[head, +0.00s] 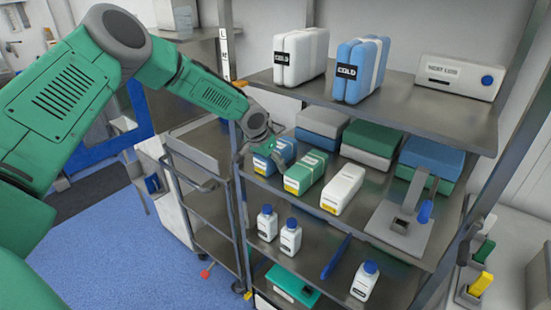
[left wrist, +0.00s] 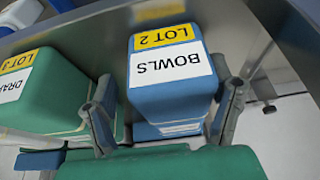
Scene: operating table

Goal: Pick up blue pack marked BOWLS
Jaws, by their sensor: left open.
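The blue pack marked BOWLS (left wrist: 165,97), with a white label and a yellow LOT 2 strip, sits on the middle shelf. In the head view the blue pack (head: 277,155) is at the left end of a row, partly covered by my gripper. My left gripper (head: 258,146) is open at the pack. In the left wrist view my left gripper (left wrist: 168,98) has one finger on each side of the pack, the left one in the gap beside the green pack. I cannot tell whether the fingers touch it. My right gripper is not in view.
A green pack (head: 305,172) stands close beside the blue one, then a white pack (head: 342,189). Stacked boxes (head: 371,138) stand behind. The upper shelf (head: 400,106) overhangs, holding COLD packs (head: 360,70). Bottles (head: 290,238) stand on the shelf below. A rack post (head: 240,215) is at the left.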

